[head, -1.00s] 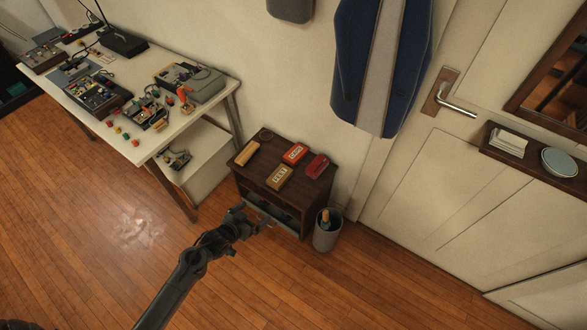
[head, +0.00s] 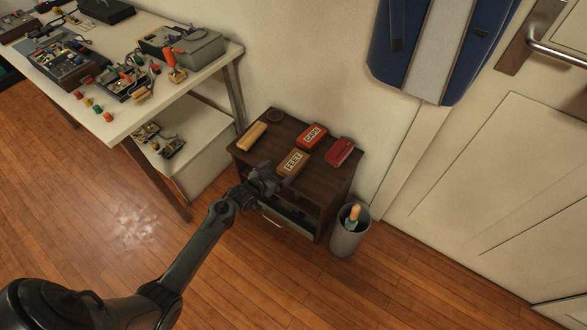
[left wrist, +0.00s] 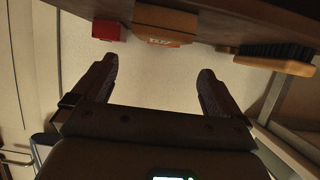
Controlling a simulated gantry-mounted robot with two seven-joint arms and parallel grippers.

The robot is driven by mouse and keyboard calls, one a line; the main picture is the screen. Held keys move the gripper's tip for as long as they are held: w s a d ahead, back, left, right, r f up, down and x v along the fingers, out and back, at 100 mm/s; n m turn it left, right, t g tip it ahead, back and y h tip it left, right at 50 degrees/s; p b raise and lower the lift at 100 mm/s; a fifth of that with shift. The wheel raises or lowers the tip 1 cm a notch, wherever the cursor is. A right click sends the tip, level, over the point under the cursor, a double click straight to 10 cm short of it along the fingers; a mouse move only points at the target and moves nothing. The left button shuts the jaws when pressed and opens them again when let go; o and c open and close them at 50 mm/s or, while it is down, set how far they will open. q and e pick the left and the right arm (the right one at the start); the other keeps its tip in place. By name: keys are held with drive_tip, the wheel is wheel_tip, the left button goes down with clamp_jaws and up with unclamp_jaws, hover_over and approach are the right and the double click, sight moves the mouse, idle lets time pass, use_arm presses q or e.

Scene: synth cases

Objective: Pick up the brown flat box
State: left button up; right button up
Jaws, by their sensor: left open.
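The brown flat box (head: 294,161), with a pale lettered label, lies on top of the small dark wooden cabinet (head: 326,185), near its front edge. My left gripper (head: 274,180) is at the cabinet's front edge, just in front of the box, and partly overlaps its near end in the head view. In the left wrist view the fingers are spread apart with nothing between them. The box (left wrist: 166,24) shows there beyond the fingertips, at the top middle. My right gripper is not in view.
On the cabinet, an orange-red box (head: 311,137) and a red object (head: 341,152) lie close to the brown box. A wooden-backed brush (head: 252,135) lies left. A grey bin (head: 350,234) stands right of the cabinet; a cluttered white table (head: 120,125) stands left.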

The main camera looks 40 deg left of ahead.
sight(293, 162)
use_arm(q)
drive_tip(key=b+x, duration=0.1)
drive_tip(key=x, duration=0.2)
drive_tip(key=shift+w+f+b, duration=0.25)
drive_tip(key=shift+w+b, duration=0.05)
drive_tip(key=shift+w+d+f, duration=0.1)
drive_tip(key=shift+w, duration=0.25)
drive_tip(key=shift+w+f+b, duration=0.15)
drive_tip(key=shift+f+b, duration=0.05)
drive_tip(key=shift+b, duration=0.2)
drive_tip(key=b+x, duration=0.3)
drive_tip(key=shift+w+f, duration=0.2)
drive_tip(key=shift+f, duration=0.15)
drive_tip(key=shift+w+b, duration=0.4)
drive_tip(key=shift+w, duration=0.15)
drive_tip(key=shift+s, duration=0.1)
drive_tip(key=c, duration=1)
